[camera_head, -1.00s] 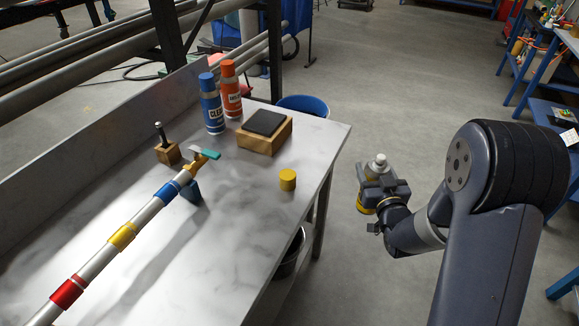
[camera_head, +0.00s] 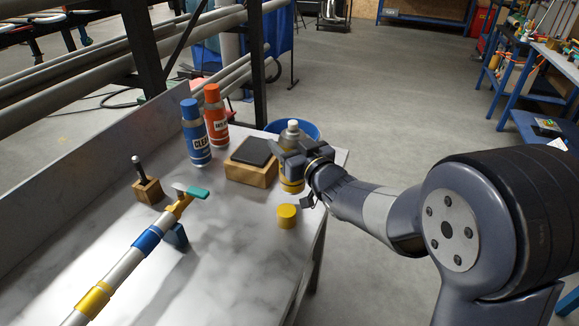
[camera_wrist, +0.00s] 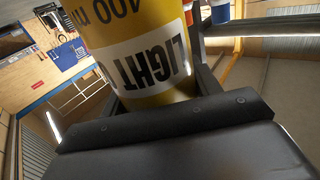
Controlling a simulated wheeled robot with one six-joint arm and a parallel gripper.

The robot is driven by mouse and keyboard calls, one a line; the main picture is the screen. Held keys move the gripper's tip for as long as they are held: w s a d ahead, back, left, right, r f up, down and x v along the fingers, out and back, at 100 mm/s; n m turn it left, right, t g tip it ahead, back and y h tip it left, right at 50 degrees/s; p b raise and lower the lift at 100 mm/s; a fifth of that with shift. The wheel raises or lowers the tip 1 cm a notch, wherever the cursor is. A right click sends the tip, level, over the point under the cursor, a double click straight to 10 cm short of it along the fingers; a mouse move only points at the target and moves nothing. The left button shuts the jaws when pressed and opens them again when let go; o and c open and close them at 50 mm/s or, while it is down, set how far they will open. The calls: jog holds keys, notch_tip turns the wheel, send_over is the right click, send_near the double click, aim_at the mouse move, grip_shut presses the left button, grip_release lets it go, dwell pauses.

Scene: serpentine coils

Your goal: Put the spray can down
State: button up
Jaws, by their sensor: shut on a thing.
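The spray can (camera_head: 292,184) has a yellow body and a grey top with a pale nozzle. It stands upright in my gripper (camera_head: 292,160) over the right edge of the table, next to the wooden block. I cannot tell whether its base touches the tabletop. In the wrist view the can (camera_wrist: 140,50) fills the upper middle, with black "LIGHT" lettering on a white band. The gripper (camera_wrist: 165,95) is shut on it. A yellow cap (camera_head: 286,216) sits on the table just in front of the can.
A wooden block with a dark pad (camera_head: 243,172) is left of the can. Blue (camera_head: 196,140) and orange (camera_head: 216,120) cans stand behind it. A banded pipe (camera_head: 147,241) and a small wooden block with a dark peg (camera_head: 148,191) are further left. A blue bucket (camera_head: 310,131) is behind.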

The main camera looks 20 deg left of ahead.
jog(key=shift+f, duration=2.2)
jog(key=shift+f, duration=0.15)
jog(key=o, duration=1.2)
jog(key=b+v, duration=0.1)
jog(key=v, duration=1.1)
jog(key=shift+b, duration=0.3)
jog(key=shift+s, duration=0.1)
